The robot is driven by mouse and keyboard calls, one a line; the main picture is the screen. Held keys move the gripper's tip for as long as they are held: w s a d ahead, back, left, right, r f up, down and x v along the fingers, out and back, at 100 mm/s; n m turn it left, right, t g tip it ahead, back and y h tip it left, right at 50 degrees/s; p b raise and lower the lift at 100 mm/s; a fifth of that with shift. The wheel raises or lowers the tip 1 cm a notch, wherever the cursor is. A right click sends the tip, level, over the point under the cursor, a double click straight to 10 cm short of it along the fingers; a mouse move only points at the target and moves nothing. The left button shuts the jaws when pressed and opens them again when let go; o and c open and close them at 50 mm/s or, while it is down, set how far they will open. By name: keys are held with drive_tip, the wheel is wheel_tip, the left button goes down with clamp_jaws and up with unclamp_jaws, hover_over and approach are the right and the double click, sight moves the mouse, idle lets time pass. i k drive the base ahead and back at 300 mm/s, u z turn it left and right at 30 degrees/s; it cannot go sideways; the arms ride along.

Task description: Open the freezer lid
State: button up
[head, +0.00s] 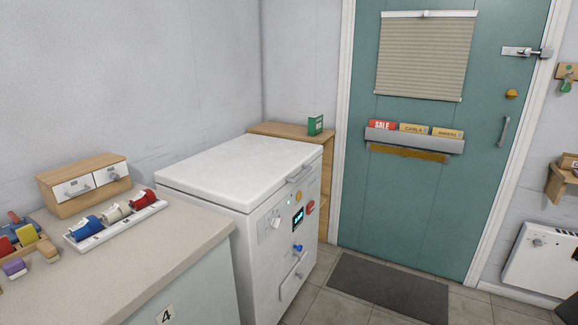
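The white chest freezer (262,245) stands in the middle of the head view, against the wall and beside the counter. Its lid (235,168) is flat and lies shut on the body. A light handle (299,174) sits at the lid's front edge, on the right side. The freezer's front has a small lit display (298,218), a dial, a red button, a blue knob and a lower pull. My gripper is not in view.
A counter (150,260) with a drawer box (85,184) and a rack of coloured rolls (115,221) stands left of the freezer. A wooden shelf unit (327,185) stands behind it. Floor with a dark mat (388,287) lies before the green door (405,200).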

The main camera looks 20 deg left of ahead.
sight(240, 173)
drive_tip(key=u, duration=0.45)
drive_tip(key=i, duration=1.55)
drive_tip(key=u, duration=0.45)
